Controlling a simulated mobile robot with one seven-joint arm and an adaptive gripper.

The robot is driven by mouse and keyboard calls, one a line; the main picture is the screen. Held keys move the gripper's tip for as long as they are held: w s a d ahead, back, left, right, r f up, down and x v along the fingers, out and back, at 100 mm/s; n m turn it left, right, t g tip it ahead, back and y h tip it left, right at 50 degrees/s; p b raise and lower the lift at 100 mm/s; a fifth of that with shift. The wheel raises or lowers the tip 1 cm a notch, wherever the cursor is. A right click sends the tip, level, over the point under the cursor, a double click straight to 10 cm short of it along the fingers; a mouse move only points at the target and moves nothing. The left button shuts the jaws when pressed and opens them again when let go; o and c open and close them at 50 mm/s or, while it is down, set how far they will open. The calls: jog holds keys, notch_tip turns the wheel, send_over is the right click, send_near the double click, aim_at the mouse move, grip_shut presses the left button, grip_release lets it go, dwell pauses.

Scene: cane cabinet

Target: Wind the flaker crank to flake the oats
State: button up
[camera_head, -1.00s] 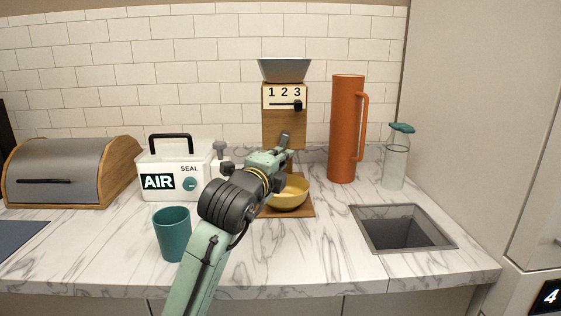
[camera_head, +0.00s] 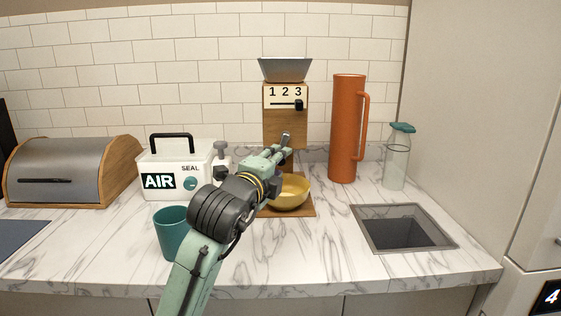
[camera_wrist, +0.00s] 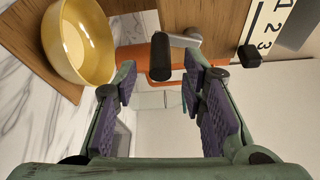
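The flaker (camera_head: 283,128) is a wooden tower with a grey hopper (camera_head: 285,70) on top and a "1 2 3" scale. Its black slider (camera_head: 299,105) sits by the 3. The crank has a metal arm (camera_wrist: 184,40) and a dark grip (camera_wrist: 161,58), seen in the wrist view. My gripper (camera_wrist: 158,88) is open, its purple-padded fingers on either side of the grip's near end; I cannot tell whether they touch it. In the head view my gripper (camera_head: 282,150) is in front of the tower and partly hides the crank. A yellow bowl (camera_head: 290,192) stands on the flaker's base.
A tall orange jug (camera_head: 346,130) and a glass bottle (camera_head: 397,160) stand right of the flaker, behind a sunken basin (camera_head: 400,236). A white AIR SEAL box (camera_head: 160,183), teal cup (camera_head: 171,235) and bread bin (camera_head: 70,172) stand left. Front centre-right counter is clear.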

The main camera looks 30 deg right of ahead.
jog(key=v, duration=0.9)
